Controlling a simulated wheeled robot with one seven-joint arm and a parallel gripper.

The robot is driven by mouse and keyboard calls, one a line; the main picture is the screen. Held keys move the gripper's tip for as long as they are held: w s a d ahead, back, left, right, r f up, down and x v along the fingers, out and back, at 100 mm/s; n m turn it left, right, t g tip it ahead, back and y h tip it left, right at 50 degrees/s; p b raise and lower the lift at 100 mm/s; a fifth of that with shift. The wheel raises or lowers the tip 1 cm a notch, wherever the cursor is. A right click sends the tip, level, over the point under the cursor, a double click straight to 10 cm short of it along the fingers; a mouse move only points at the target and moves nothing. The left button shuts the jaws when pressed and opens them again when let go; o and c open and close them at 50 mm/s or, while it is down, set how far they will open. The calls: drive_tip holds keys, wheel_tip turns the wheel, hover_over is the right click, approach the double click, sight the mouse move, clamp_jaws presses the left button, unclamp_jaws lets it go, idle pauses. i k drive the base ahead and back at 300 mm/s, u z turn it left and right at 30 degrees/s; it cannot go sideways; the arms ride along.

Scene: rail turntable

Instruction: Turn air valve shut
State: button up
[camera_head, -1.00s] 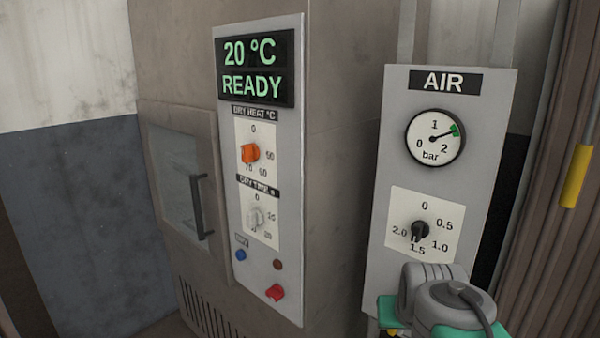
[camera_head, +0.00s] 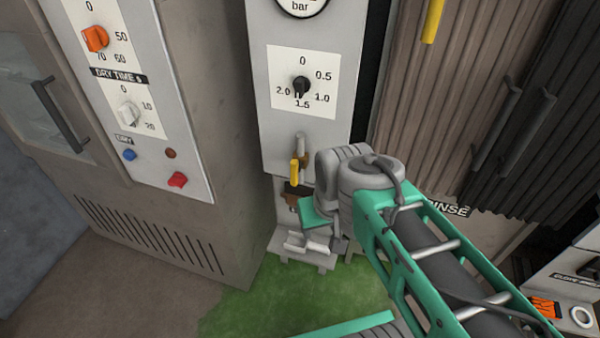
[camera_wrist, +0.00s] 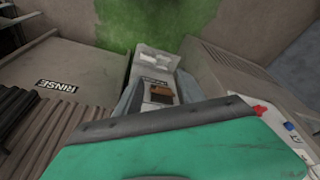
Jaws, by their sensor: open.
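The air valve has a yellow handle (camera_head: 295,172) and a brass-coloured body on a grey pipe, low on the grey air panel (camera_head: 262,120). The handle hangs roughly upright in the head view, just left of my wrist. My gripper (camera_head: 315,213) shows only as a green part below and right of the handle; its fingertips are hidden. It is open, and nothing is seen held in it. In the wrist view, a large green part of mine fills the foreground and the yellow handle cannot be seen. A brown fitting (camera_wrist: 160,95) shows beyond it.
A black pressure knob (camera_head: 301,86) sits above the valve. The dryer cabinet (camera_head: 160,215) stands left, with knobs and buttons. Ribbed brown doors (camera_head: 455,100) and a rinse label (camera_head: 445,207) are right. A pale stand (camera_head: 303,250) is below, on green floor.

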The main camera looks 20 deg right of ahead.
sight(295, 166)
drive_tip(key=k, duration=1.25)
drive_tip(key=u, duration=0.9)
drive_tip(key=i, duration=0.6)
drive_tip(key=u, duration=0.7)
drive_tip(key=i, duration=0.85)
drive_tip(key=z, duration=0.85)
drive_tip(key=i, duration=0.55)
drive_tip(key=z, duration=0.7)
